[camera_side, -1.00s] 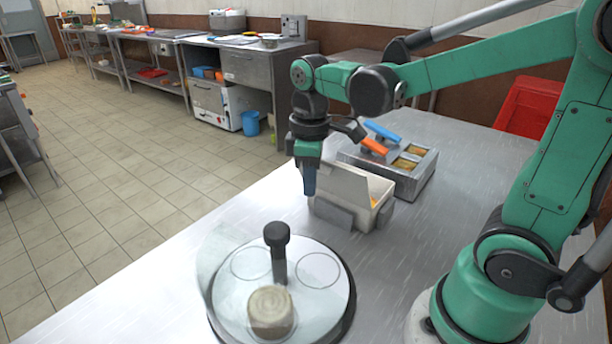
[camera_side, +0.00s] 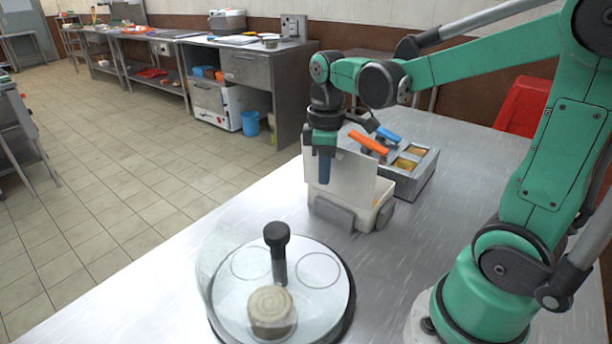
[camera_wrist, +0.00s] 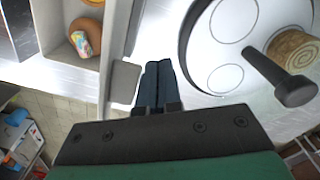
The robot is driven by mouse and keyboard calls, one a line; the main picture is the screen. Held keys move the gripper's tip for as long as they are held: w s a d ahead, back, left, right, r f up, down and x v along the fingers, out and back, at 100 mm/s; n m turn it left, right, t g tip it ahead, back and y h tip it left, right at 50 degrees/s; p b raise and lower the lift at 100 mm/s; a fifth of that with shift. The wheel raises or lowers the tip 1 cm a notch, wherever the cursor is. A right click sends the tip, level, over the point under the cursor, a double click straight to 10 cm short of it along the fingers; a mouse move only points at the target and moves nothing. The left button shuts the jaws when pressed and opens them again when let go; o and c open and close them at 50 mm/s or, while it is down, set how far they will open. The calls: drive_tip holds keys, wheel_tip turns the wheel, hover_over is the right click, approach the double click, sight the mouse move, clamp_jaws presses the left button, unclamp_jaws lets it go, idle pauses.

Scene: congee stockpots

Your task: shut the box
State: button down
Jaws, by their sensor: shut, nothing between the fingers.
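The white box (camera_side: 367,218) stands on the metal table, with its lid (camera_side: 356,178) raised roughly upright along the side facing the side camera. My gripper (camera_side: 325,183) is shut and empty, fingers pointing down, in front of the lid's outer face at its left part. I cannot tell whether the fingers touch the lid. In the wrist view my shut fingers (camera_wrist: 157,68) are beside the box (camera_wrist: 62,65). A brown rounded item with a colourful patch (camera_wrist: 86,35) lies inside the box; the side view mostly hides the inside.
A round glass-sided turntable (camera_side: 318,300) with a black knob and a beige roll (camera_side: 271,312) stands in front. A metal tray unit (camera_side: 412,180) with orange- and blue-handled tools is close behind the box.

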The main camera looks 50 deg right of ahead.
drive_tip(key=d, duration=0.3)
drive_tip(key=shift+d, duration=0.2)
idle(0.5)
idle(0.5)
drive_tip(key=shift+r, duration=3.5)
drive_tip(key=shift+a, duration=0.1)
drive_tip(key=s+a+f+m+t, duration=0.1)
drive_tip(key=a+f+m+t, duration=0.4)
drive_tip(key=a, duration=0.5)
drive_tip(key=shift+s+a+f+m+t, duration=0.2)
drive_tip(key=shift+s+m+t, duration=0.25)
drive_tip(key=shift+t, duration=0.65)
